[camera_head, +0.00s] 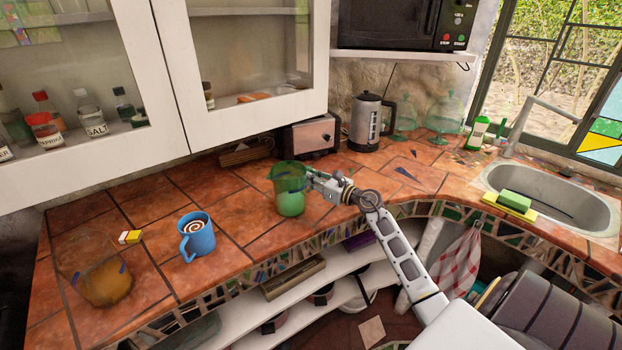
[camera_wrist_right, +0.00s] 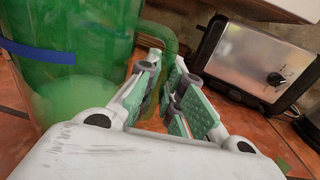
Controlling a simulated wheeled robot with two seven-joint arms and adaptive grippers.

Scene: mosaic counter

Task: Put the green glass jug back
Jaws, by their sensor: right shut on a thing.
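The green glass jug (camera_head: 289,190) is upright over the tiled counter, near the front edge. I cannot tell whether its base touches the tiles. My right gripper (camera_head: 315,180) comes in from the right and is shut on the jug's handle. In the right wrist view the green jug (camera_wrist_right: 75,60), with a blue band, fills the left side. There the fingers of the right gripper (camera_wrist_right: 167,85) close on the handle's lower part. My left gripper is not in view.
A blue mug (camera_head: 197,240) with a swirled drink, a small yellow-and-white block (camera_head: 130,237) and an amber glass vessel (camera_head: 107,283) stand left on the counter. A toaster (camera_head: 310,135) and kettle (camera_head: 367,122) stand behind. Glass-fronted cabinets (camera_head: 180,90) hang above.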

